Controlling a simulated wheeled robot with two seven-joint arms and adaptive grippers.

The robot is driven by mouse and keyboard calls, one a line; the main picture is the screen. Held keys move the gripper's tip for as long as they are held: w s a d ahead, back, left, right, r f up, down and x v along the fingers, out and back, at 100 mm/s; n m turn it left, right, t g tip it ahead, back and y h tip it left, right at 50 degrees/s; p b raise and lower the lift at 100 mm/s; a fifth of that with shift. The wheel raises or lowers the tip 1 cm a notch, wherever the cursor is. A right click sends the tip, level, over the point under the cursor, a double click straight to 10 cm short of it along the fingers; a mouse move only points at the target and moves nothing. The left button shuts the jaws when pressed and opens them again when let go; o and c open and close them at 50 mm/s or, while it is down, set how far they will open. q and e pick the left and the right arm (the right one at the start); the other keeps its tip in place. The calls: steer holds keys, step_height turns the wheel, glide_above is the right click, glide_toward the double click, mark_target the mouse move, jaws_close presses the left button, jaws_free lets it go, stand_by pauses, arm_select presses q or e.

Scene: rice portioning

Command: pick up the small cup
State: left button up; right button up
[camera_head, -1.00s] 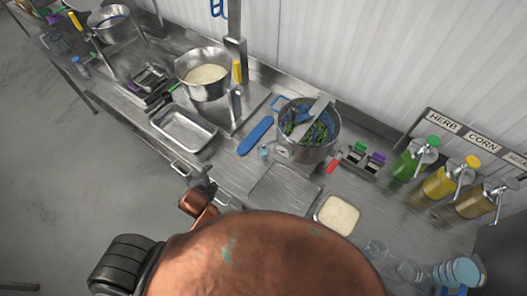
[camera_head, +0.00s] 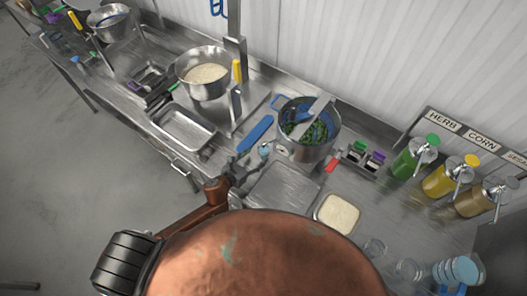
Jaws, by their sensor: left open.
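A small pale-blue cup (camera_head: 264,148) stands on the steel counter, just left of the pot with green contents (camera_head: 306,146) and by the end of the blue handle (camera_head: 255,134). My left gripper (camera_head: 248,166) is open, just below and left of the cup in the camera_head view. Its fingers are small and dark here, and I cannot tell whether they touch the cup. My right gripper is not in view.
A flat steel tray (camera_head: 285,187) lies right of the gripper, and a white-filled tray (camera_head: 337,214) beyond it. An empty steel pan (camera_head: 183,129) and a rice pot (camera_head: 204,73) are up left. Clear cups (camera_head: 407,269) and sauce bottles (camera_head: 411,157) stand right.

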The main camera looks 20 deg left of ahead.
mark_target(260, 155)
arm_select(q)
steer(key=x, duration=0.3)
steer(key=p+x, duration=0.1)
steer(key=x, duration=0.1)
steer(key=shift+w+d, duration=0.35)
steer(key=shift+d, duration=0.15)
steer(key=shift+s, duration=0.1)
steer(key=shift+c, duration=0.4)
steer(key=shift+r, duration=0.1)
steer(key=c, duration=1.2)
